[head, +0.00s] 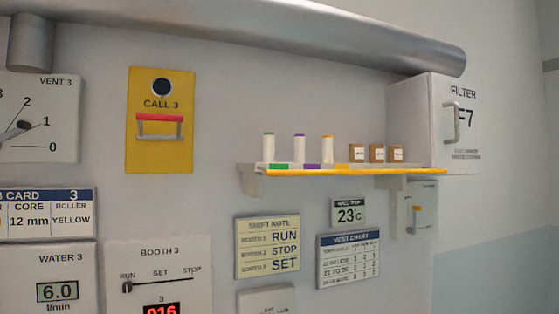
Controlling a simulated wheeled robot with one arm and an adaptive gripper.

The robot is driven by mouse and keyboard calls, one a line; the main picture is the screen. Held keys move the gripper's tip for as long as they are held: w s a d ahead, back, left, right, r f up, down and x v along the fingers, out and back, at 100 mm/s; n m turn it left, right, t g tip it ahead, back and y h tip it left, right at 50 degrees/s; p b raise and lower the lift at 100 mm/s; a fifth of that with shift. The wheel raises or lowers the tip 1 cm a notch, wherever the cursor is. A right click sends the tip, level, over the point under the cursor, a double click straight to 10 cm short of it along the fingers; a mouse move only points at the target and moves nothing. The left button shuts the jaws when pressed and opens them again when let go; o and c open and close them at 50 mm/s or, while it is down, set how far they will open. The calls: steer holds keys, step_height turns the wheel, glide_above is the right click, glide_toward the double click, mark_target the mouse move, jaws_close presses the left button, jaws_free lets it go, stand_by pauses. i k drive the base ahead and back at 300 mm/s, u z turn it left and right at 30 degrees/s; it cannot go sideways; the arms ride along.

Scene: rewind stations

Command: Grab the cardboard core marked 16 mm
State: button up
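Three small brown cardboard-coloured pieces with white labels stand side by side on the right half of a wall shelf: a left one (357,153), a middle one (377,153) and a right one (396,154). They look like the cores, but their labels are too small to read, so I cannot tell which is marked 16 mm. My gripper is not in view.
The shelf (430,171) also holds white rollers with green (268,147), purple (299,149) and yellow (326,150) caps. A filter box (455,150) stands close at its right. A pipe (270,28) runs above. A card (45,214) reads core 12 mm, roller yellow.

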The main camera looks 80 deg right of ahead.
mark_target(376, 152)
steer(key=u, duration=0.95)
steer(key=k, duration=1.95)
steer(key=z, duration=2.85)
